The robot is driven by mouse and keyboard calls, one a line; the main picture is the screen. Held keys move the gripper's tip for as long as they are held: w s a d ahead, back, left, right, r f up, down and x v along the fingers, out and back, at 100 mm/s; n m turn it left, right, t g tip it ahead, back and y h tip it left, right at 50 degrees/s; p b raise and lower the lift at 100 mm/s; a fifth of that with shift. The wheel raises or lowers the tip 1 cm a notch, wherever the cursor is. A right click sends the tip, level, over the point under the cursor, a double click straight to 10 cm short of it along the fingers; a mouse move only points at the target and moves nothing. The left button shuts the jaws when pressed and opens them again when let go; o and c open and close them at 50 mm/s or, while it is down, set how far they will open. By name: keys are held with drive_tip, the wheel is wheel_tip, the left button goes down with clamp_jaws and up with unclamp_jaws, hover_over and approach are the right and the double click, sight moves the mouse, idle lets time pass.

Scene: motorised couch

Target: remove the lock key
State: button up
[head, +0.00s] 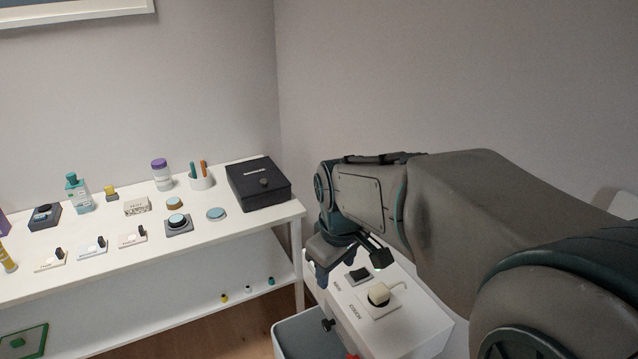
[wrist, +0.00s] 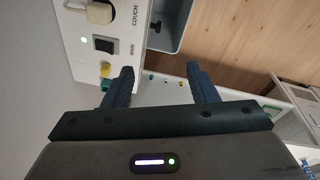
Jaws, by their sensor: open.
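A white control box (head: 395,325) stands at the lower middle of the head view. It carries a dark MAIN switch (head: 359,275) and a cream plug (head: 379,293) at the COUCH socket. My gripper (head: 350,266) is open and empty above the box's far end. In the wrist view its fingers (wrist: 160,69) are apart, with nothing between them touching.
A white table (head: 240,225) at left holds a black box (head: 258,184), bottles and several switches. A yellow knob (wrist: 105,70) shows near one finger. Wood floor is partly free.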

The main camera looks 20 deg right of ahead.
drive_tip(key=w+d+f+n+g+p, duration=0.1)
drive_tip(key=w+d+f+n+p, duration=0.15)
drive_tip(key=w+n, duration=0.35)
drive_tip(key=w+d+f+n+p, duration=0.1)
drive_tip(key=w+d+n+p, duration=0.1)
drive_tip(key=w+d+n, duration=0.35)
drive_tip(key=w+d+f+n+g+p, duration=0.1)
drive_tip(key=w+d+f+n+p, duration=0.15)
drive_tip(key=w, duration=0.65)
drive_tip(key=shift+n, duration=0.3)
drive_tip(key=f, duration=0.4)
drive_tip(key=f+p, duration=0.1)
drive_tip(key=f, duration=0.3)
drive_tip(key=f+p, duration=0.1)
drive_tip(key=f, duration=0.3)
drive_tip(key=shift+s+a+f, duration=0.1)
drive_tip(key=shift+s+f, duration=0.05)
drive_tip(key=shift+s, duration=0.1)
drive_tip(key=c, duration=1.1)
drive_tip(key=shift+c, duration=0.2)
drive_tip(key=shift+r, duration=0.3)
drive_tip(key=shift+r+p, duration=1.1)
drive_tip(key=shift+r, duration=1.1)
